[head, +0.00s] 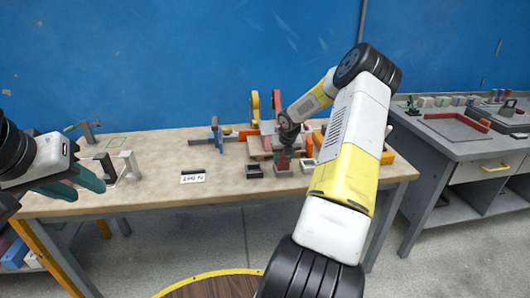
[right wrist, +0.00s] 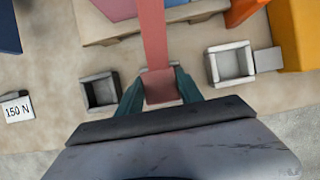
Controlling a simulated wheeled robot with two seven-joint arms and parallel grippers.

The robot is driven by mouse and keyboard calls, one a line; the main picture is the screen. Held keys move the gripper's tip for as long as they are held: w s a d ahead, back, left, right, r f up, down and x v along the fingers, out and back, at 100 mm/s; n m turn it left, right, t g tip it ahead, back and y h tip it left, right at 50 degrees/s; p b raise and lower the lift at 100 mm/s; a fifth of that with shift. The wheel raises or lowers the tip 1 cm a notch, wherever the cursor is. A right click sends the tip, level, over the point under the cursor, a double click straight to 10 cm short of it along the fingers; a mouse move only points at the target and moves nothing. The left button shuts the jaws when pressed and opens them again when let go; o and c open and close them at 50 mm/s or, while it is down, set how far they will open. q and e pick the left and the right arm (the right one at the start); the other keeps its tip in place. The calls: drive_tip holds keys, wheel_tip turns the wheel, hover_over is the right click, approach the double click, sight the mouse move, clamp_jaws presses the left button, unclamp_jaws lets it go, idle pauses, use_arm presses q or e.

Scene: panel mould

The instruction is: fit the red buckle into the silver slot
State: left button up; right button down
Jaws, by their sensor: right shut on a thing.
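The red buckle (right wrist: 164,88) is at the end of a flat red strap (right wrist: 153,32) in the right wrist view. My right gripper (right wrist: 160,92) is shut on the buckle, with a teal finger on each side of it. The silver slot (right wrist: 230,64) is a square, open-topped frame to the right of the buckle, apart from it. In the head view the silver slot (head: 307,166) stands just right of my right gripper (head: 283,160). What lies directly under the buckle is hidden. My left gripper (head: 84,186) is open and empty at the table's left end.
A dark square frame (right wrist: 100,91) stands left of the buckle. A yellow block (right wrist: 298,35) is right of the silver slot, with a small grey block (right wrist: 268,60) between. The wooden table (head: 150,195) is clear at front left.

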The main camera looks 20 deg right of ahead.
drive_tip(key=c, duration=0.8)
unclamp_jaws()
drive_tip(key=shift+o, duration=0.2)
drive_tip(key=s+a+r+m, duration=0.3)
drive_tip(key=s+a+r, duration=0.15)
drive_tip(key=r, duration=0.45)
drive_tip(key=s+a+r+m, duration=0.3)
drive_tip(key=s+a+r, duration=0.15)
drive_tip(key=r, duration=0.45)
drive_tip(key=s+a+r+m+y, duration=0.1)
drive_tip(key=s+a+r+m, duration=0.3)
drive_tip(key=s+m, duration=0.5)
drive_tip(key=s+a+r+m+t+y, duration=0.1)
drive_tip(key=s+a+r+m, duration=0.3)
drive_tip(key=s+a+m, duration=0.4)
drive_tip(key=s+a+r+m+y, duration=0.1)
drive_tip(key=s+a+r+m, duration=0.2)
drive_tip(key=s+a+m, duration=0.3)
drive_tip(key=s+m, duration=0.3)
drive_tip(key=shift+s+a+r+m+t, duration=0.3)
drive_tip(key=shift+a+r+t, duration=0.05)
drive_tip(key=shift+r+t, duration=0.05)
